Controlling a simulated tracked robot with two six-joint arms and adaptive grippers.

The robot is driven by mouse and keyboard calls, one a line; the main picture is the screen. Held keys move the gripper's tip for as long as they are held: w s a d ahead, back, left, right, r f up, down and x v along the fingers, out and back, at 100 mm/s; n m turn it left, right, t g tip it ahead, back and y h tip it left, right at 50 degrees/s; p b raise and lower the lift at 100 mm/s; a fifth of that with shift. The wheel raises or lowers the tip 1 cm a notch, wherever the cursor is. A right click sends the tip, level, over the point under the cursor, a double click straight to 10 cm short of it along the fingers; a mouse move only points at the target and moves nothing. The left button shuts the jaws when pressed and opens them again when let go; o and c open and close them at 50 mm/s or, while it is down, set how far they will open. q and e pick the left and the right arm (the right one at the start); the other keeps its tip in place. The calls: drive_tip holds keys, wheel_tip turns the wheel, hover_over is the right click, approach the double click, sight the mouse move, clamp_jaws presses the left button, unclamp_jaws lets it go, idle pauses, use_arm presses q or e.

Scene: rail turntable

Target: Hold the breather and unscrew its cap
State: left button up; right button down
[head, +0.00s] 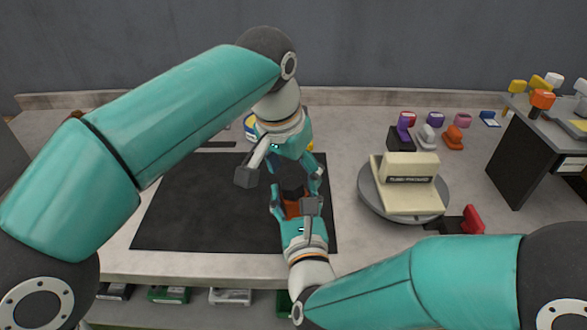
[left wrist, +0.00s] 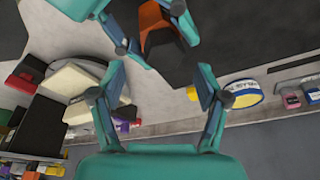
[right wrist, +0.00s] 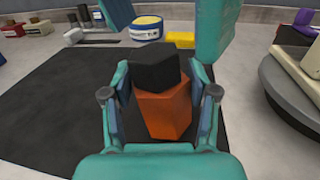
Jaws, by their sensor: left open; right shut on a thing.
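The breather is an orange block-like body (right wrist: 165,112) with a black cap (right wrist: 155,70) on top. My right gripper (right wrist: 163,88) is shut on it, with a finger on either side, above the black mat. In the head view the orange body (head: 292,209) shows between the right fingers and the dark cap (head: 292,187) is partly covered. My left gripper (head: 292,172) is open and comes down from above, close to the cap. In the left wrist view its fingers (left wrist: 153,85) are apart with nothing between them, and the orange body (left wrist: 158,22) shows beyond them.
A black mat (head: 190,215) covers the table's middle. A round turntable (head: 370,195) with a cream block (head: 408,199) stands to the right. Several coloured parts stand behind it. A red-and-black item (head: 472,219) lies at its front right. A blue-and-yellow round container (right wrist: 146,28) stands behind the mat.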

sight(291, 184)
use_arm(q)
drive_tip(key=m+g+h, duration=0.1)
drive_tip(key=m, duration=0.6)
drive_tip(key=shift+w+a, duration=0.1)
drive_tip(key=n, duration=0.3)
idle(0.4)
drive_tip(key=shift+f, duration=0.1)
drive_tip(key=shift+f, duration=1.9)
drive_tip(key=shift+y, duration=0.3)
drive_tip(key=shift+c, duration=0.3)
